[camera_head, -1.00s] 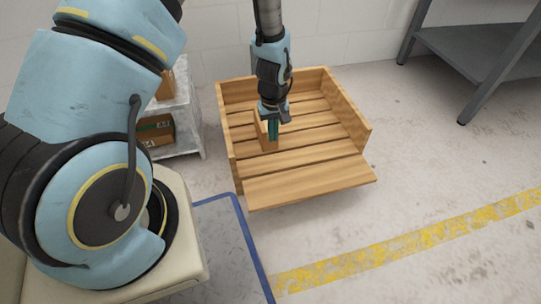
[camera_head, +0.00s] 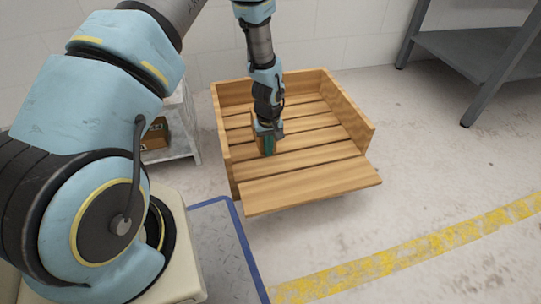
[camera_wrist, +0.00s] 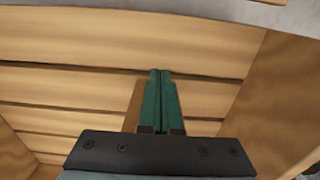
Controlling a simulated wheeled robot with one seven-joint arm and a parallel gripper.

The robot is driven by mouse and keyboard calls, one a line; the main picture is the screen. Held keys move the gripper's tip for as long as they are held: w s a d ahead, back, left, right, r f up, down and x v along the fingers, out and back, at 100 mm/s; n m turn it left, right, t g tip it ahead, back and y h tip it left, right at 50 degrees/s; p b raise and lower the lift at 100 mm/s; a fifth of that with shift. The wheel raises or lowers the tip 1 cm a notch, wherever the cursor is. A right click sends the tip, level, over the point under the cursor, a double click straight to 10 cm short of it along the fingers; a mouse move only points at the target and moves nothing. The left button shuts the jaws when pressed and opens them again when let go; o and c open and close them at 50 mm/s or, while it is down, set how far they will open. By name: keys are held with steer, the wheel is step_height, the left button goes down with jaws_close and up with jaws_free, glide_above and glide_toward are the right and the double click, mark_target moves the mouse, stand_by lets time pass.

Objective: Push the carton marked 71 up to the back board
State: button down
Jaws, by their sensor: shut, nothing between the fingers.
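My gripper (camera_head: 268,152) is shut and empty, its green fingers pointing down inside a slatted wooden crate (camera_head: 310,190). A tan piece (camera_head: 256,122) shows just left of and behind my gripper, mostly hidden by it. It may be the carton; no number 71 can be read. In the wrist view the shut fingers (camera_wrist: 162,85) are over the slats, with a brown sliver (camera_wrist: 133,105) close along their left side. Whether they touch cannot be told. The crate's back board (camera_head: 300,82) stands at the far side, behind my gripper.
The crate has raised side walls (camera_head: 352,105) and a low front board. A shelf (camera_head: 180,145) with a carton (camera_head: 155,137) stands close on the left. A grey metal rack (camera_head: 470,50) stands at the right back. The floor on the right is clear.

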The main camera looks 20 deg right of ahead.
steer(key=shift+w, duration=0.15)
steer(key=w, duration=0.5)
steer(key=w+d, duration=0.1)
steer(key=w, duration=0.4)
steer(key=w+d+p, duration=0.1)
steer(key=w, duration=0.4)
steer(key=shift+w, duration=0.1)
steer(key=shift+a, duration=0.1)
